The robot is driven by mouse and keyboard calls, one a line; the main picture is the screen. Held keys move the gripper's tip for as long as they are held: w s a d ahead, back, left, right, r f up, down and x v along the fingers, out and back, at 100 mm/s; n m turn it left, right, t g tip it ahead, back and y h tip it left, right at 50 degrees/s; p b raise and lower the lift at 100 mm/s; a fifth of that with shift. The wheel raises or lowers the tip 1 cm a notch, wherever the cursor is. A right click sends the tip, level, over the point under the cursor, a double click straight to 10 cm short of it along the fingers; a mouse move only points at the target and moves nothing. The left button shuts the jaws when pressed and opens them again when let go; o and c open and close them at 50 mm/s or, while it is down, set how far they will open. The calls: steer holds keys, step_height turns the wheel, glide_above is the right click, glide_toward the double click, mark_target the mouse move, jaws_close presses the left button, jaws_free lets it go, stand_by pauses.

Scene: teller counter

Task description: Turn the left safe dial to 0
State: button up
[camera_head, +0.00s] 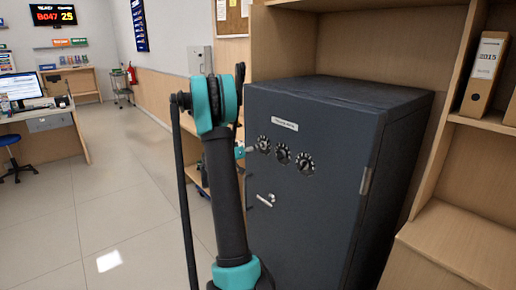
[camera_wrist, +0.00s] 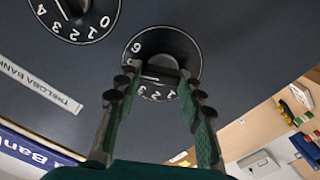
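The dark safe (camera_head: 310,225) has three round dials in a row on its front. The left safe dial (camera_head: 263,144) is farthest left, with the middle dial (camera_head: 283,154) and right dial (camera_head: 305,163) beside it. My gripper (camera_head: 248,150) is at the left dial in the head view, partly hidden by my arm. In the wrist view my gripper's (camera_wrist: 161,72) fingers straddle the knob of the left dial (camera_wrist: 165,48). Whether both tips press on it is unclear. Some white numerals show around the knob; fingers hide others, and the exact setting cannot be read.
The middle dial (camera_wrist: 75,12) is close by in the wrist view. A label plate (camera_head: 285,124) sits above the dials and a handle (camera_head: 265,199) below. Wooden shelving (camera_head: 455,180) encloses the safe's right side. Open tiled floor (camera_head: 120,200) lies to the left.

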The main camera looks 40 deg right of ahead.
steer(key=c, duration=0.4)
steer(key=shift+n, duration=0.4)
steer(key=shift+w+f+n, duration=0.1)
steer(key=shift+f+n, duration=0.1)
steer(key=shift+n, duration=7.1)
steer(key=shift+w+f+n, duration=0.1)
steer(key=shift+f+n, duration=0.05)
steer(key=shift+n, duration=7.15)
steer(key=o, duration=1.2)
steer(key=shift+c, duration=0.2)
